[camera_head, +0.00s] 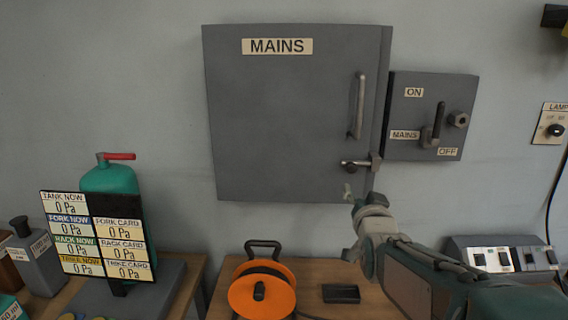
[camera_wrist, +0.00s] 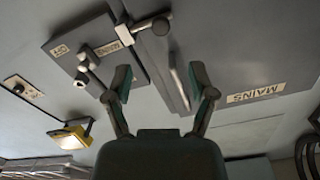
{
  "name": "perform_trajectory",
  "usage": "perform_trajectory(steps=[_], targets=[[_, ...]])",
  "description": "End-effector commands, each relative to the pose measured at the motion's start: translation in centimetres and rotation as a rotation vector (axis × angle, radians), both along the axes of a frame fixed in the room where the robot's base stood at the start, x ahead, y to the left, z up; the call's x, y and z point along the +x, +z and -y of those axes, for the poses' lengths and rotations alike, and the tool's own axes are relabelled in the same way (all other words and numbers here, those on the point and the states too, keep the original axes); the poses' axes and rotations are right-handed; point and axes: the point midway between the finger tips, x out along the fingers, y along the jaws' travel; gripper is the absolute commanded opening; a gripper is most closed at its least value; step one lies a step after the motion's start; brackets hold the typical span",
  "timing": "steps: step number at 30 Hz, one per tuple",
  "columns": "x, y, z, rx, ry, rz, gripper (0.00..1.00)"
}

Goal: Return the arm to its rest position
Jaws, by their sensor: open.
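My gripper (camera_head: 348,222) is raised in front of the wall, just below the lower right corner of the grey MAINS cabinet (camera_head: 285,120). In the wrist view my gripper (camera_wrist: 162,85) has its two fingers spread, with nothing between them. The cabinet door looks closed, with an upright handle (camera_head: 360,95) and a latch (camera_head: 358,165) at its right edge. My arm reaches in from the lower right. The wrist view is turned over, with the cabinet (camera_wrist: 245,70) on the right. I cannot tell the exact gap between fingers and cabinet.
A grey switch box (camera_head: 432,115) with a lever is on the wall right of the cabinet. Below are an orange cable reel (camera_head: 262,292), a small black tray (camera_head: 341,293) and a switch panel (camera_head: 505,256). A green cylinder (camera_head: 108,180) stands behind pressure cards (camera_head: 97,238) at left.

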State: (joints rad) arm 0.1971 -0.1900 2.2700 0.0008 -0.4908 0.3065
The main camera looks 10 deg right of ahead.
Motion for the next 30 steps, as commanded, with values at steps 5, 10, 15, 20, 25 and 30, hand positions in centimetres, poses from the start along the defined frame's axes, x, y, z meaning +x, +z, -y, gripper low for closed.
perform_trajectory(steps=[5, 10, 15, 20, 25, 30], targets=[[-2.8, -1.6, -2.2, -0.018, 0.040, -0.171, 0.72], [-7.6, -4.5, -4.9, -0.052, 0.106, -0.419, 0.72], [-13.4, -7.5, -7.1, -0.094, 0.186, -0.664, 0.72], [-19.5, -10.1, -8.7, -0.135, 0.268, -0.883, 0.72], [-24.1, -11.8, -9.5, -0.164, 0.331, -1.038, 0.72], [-25.3, -12.2, -9.6, -0.171, 0.347, -1.082, 0.72]])
